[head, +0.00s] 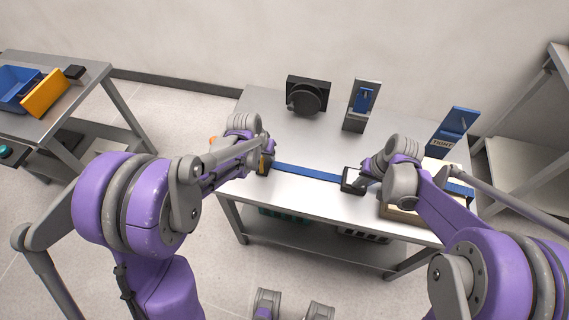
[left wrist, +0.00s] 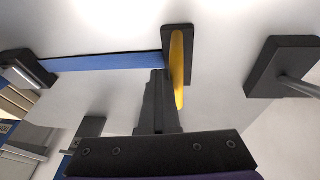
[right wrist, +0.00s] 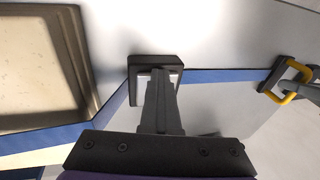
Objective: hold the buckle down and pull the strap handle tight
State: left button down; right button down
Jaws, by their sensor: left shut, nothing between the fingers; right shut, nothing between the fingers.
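A blue strap (head: 308,173) runs flat across the steel table between a black buckle (head: 352,180) and a yellow strap handle (head: 262,165). In the left wrist view the handle (left wrist: 178,75) stands at a black end block (left wrist: 179,40). My left gripper (left wrist: 158,76) is shut and empty, its tips beside the handle on the strap side; contact cannot be told. In the right wrist view the buckle (right wrist: 155,64) has a pale top. My right gripper (right wrist: 158,74) is shut and empty, its tips over the buckle and partly hiding it; whether they press on it cannot be told.
A shallow crate (head: 398,213) sits on the table's right front, beside the strap. A black round fixture (head: 306,97), a blue switch stand (head: 362,104) and a blue "TIGHT" sign (head: 452,130) stand behind.

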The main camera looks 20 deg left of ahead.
pick_arm(q)
jog(key=shift+a+f, duration=0.1)
jog(key=shift+a, duration=1.05)
pick_arm(e)
jog(key=shift+s+d+f, duration=0.1)
jog(key=shift+s+f, duration=0.05)
jog(key=shift+f, duration=0.15)
pick_arm(q)
jog(key=shift+d, duration=0.1)
pick_arm(e)
jog(key=shift+v, duration=1.2)
pick_arm(q)
jog(key=shift+w, duration=0.1)
pick_arm(e)
notch_tip(320, 180, up, 6)
jog(key=shift+w+a, duration=0.25)
jog(key=shift+a, duration=0.05)
pick_arm(q)
jog(key=shift+d, duration=0.15)
